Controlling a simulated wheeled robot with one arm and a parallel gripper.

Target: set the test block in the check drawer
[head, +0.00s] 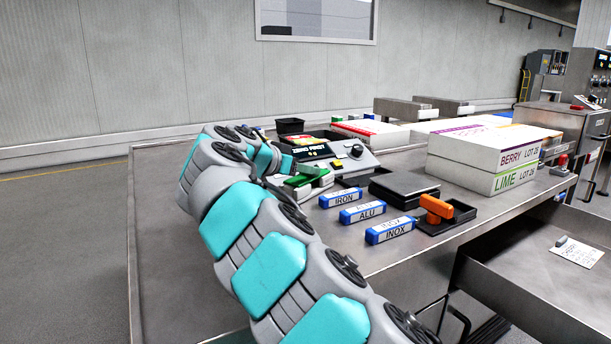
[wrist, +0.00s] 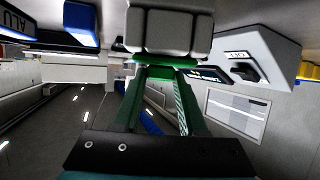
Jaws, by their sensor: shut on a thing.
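My gripper (head: 304,181) has green fingers and is over the left part of the steel table. In the wrist view the fingers (wrist: 162,72) come together and are shut on a pale grey, grooved block (wrist: 168,28) with a green band at its edge. No label shows on it, so I cannot tell whether it is the test block. Blue labelled blocks lie on the table: IRON (head: 341,198), ALU (head: 362,213) and INOX (head: 389,231). An open steel drawer (head: 490,278) is at the lower right, apart from my gripper.
A display unit reading ZERO FIRST (head: 341,163) stands behind my gripper. A black flat box (head: 403,187) is near the table's middle. White BERRY and LIME boxes (head: 487,160) are stacked at the right. The drawer holds a note (head: 577,252) and a small grey piece (head: 561,240); much of its floor is bare.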

